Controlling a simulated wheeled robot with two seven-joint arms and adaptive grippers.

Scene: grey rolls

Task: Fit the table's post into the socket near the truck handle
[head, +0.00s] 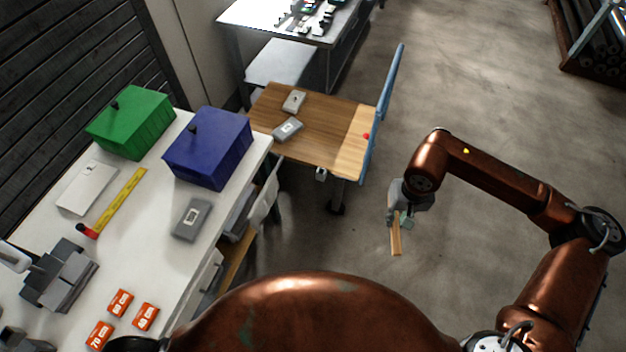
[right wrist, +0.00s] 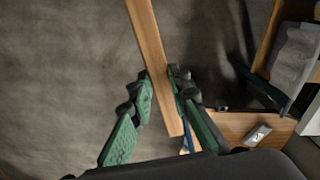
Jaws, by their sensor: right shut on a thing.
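The post (head: 396,241) is a plain light-wood bar. My right gripper (head: 401,217) is shut on it and holds it over the floor, to the right of the truck and apart from it. In the right wrist view the post (right wrist: 151,45) runs between the green finger pads of the gripper (right wrist: 160,92). The truck (head: 345,145) has a wooden deck and an upright blue handle (head: 388,98) at its right end. A small red spot (head: 366,136) shows on the deck near the handle; whether this is the socket I cannot tell.
Two grey boxes (head: 288,129) (head: 294,101) lie on the truck deck. A white workbench (head: 140,235) at left carries a green box (head: 132,122), a blue box (head: 208,148), a yellow ruler and orange packets. Bare floor (head: 480,90) lies right of the truck.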

